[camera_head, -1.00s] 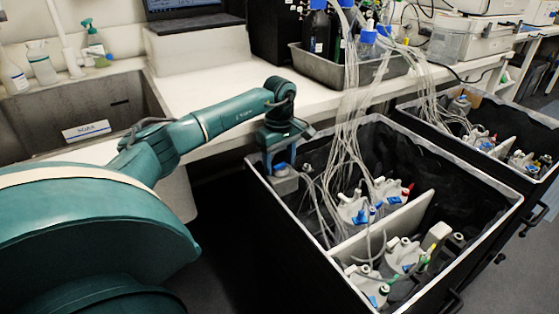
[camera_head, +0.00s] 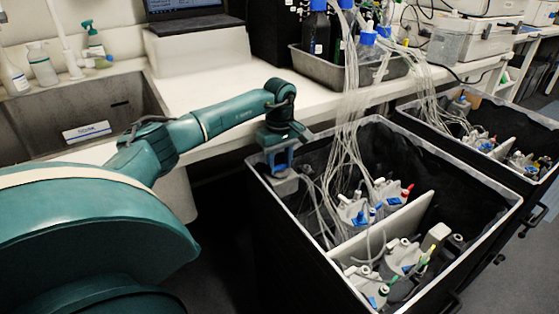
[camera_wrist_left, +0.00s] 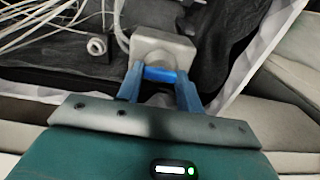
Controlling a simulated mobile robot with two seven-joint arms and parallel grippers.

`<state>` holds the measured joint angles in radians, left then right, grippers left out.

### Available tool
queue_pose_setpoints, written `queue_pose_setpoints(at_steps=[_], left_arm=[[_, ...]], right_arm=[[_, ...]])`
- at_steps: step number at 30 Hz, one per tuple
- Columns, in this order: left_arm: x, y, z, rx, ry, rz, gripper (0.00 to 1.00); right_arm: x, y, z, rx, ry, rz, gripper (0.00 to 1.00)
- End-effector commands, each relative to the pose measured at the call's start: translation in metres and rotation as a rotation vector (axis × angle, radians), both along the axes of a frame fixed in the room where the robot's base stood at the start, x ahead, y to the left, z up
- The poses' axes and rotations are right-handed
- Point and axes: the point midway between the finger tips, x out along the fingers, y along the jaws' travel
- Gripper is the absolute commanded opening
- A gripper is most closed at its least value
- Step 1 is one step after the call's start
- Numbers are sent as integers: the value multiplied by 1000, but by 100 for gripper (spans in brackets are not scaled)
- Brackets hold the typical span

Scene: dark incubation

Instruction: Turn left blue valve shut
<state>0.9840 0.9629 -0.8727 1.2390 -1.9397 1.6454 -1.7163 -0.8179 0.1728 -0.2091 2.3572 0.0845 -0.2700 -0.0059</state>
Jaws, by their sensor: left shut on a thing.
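The left blue valve (camera_wrist_left: 165,75) shows in the left wrist view as a short blue bar on a light grey block (camera_wrist_left: 163,46). My left gripper (camera_wrist_left: 162,77) has one blue finger on each side of the bar and is shut on it. In the head view my left gripper (camera_head: 281,160) points down at the near left corner of the black bin, over the grey block (camera_head: 285,184). The fingers hide most of the valve there. My right gripper is not in view.
The black bin (camera_head: 262,217) has a pale rim and holds several grey fittings with blue taps (camera_head: 362,217) and many clear tubes (camera_head: 350,125). A second bin (camera_head: 528,116) stands at the right. The white bench (camera_head: 205,85) lies behind the arm, with a sink (camera_head: 100,105) at left.

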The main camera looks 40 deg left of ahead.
Motion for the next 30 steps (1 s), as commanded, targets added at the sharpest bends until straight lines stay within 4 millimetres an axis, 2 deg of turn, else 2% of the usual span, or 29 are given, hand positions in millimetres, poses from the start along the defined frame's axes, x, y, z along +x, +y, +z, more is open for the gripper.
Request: queue_pose_setpoints(at_steps=[7,8,15,24,26,30], left_arm=[[0,1,0,1,0,-6,14],[0,1,0,1,0,-6,39],[0,1,0,1,-1,-5,58],[0,0,4,1,-1,-4,58],[0,0,10,0,-3,-4,58],[1,1,35,1,-6,-4,58]], right_arm=[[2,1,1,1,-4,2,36],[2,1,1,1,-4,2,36],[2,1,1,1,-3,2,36],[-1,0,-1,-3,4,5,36],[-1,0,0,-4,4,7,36],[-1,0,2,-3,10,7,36]])
